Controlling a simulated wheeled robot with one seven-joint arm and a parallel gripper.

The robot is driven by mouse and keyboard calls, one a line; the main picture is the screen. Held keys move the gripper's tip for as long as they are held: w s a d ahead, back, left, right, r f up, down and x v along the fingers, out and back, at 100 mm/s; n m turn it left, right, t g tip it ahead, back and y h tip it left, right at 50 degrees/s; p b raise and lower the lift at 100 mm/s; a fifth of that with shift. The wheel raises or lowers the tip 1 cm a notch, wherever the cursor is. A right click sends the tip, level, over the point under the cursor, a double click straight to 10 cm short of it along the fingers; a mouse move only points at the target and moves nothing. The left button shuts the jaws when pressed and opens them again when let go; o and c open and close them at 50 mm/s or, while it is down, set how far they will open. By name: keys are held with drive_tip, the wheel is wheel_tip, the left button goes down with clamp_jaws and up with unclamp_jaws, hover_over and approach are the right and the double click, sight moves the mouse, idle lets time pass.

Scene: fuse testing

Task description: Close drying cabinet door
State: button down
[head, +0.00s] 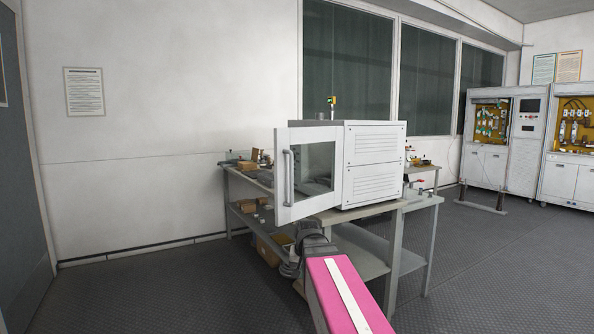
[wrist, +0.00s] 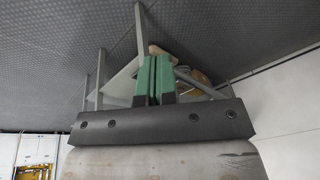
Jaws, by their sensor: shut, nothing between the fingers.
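The drying cabinet (head: 374,162) is a white box with louvred panels, standing on a workbench. Its door (head: 307,208) has a white frame around a dark window and stands open, swung out to the left. A grey vertical handle (head: 287,176) is on the door's left edge. The end of my pink arm shows just below the door in the head view, but my fingers cannot be made out there. In the wrist view my gripper (wrist: 155,78) has its green fingers together, with nothing held. The wrist view does not clearly show the door or handle.
The workbench (head: 384,209) has a lower shelf with boxes and loose items. A small yellow-topped item (head: 332,101) stands on the cabinet. White equipment cabinets (head: 484,165) stand far right. The floor (head: 160,290) at left is clear.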

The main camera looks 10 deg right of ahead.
drive_tip(key=d+r+m+t, duration=0.2)
drive_tip(key=r, duration=1.9)
drive_tip(key=d+r+m+t, duration=0.2)
drive_tip(key=r+m+t, duration=0.1)
drive_tip(key=r, duration=1.9)
drive_tip(key=w+a+f, duration=0.4)
drive_tip(key=w+f, duration=0.4)
drive_tip(key=shift+w, duration=0.3)
